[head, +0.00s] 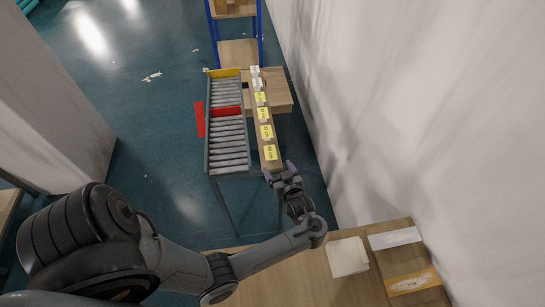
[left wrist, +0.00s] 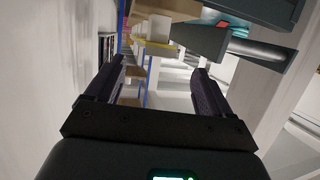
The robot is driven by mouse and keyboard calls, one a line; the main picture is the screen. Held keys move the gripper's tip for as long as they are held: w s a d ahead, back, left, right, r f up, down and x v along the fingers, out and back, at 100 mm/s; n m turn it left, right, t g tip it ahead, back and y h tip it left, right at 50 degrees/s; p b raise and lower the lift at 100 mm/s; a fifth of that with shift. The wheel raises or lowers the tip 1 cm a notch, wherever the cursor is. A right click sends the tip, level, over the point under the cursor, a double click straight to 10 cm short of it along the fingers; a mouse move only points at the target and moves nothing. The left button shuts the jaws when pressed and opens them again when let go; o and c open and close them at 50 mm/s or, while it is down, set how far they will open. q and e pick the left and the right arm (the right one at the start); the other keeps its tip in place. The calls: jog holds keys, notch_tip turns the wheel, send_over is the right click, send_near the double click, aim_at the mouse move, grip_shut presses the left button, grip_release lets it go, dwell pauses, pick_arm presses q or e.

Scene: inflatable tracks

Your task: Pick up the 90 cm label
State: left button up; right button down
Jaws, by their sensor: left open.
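Several labels stand in a row on a narrow wooden strip (head: 266,138) beside a roller track. The nearer ones are yellow: the nearest label (head: 270,153), a second label (head: 266,132), a third label (head: 263,114) and a fourth label (head: 260,98). Two white labels are at the far end. Their print is too small to read, so I cannot tell which is the 90 cm one. My left gripper (head: 279,172) is open and empty, just short of the strip's near end. It also shows in the left wrist view (left wrist: 159,67), with nothing between its fingers. My right gripper is not in view.
The roller track (head: 230,140) runs left of the strip, with red pieces. A white wall (head: 400,90) stands close on the right. A wooden table (head: 290,280) in front holds paper sheets (head: 347,256) and a cardboard box (head: 408,270). Blue-framed shelving (head: 238,50) stands behind.

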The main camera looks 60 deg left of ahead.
aim_at(270, 152)
pick_arm(q)
jog(key=shift+w+x, duration=0.15)
jog(key=shift+x, duration=2.55)
jog(key=shift+w+x, duration=0.2)
jog(key=shift+x, duration=2.55)
jog(key=shift+s+d, duration=0.1)
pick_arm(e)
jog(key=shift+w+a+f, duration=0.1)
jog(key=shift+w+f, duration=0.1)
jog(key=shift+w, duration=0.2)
pick_arm(q)
jog(key=shift+c, duration=0.5)
jog(key=c, duration=1)
jog(key=shift+r, duration=0.1)
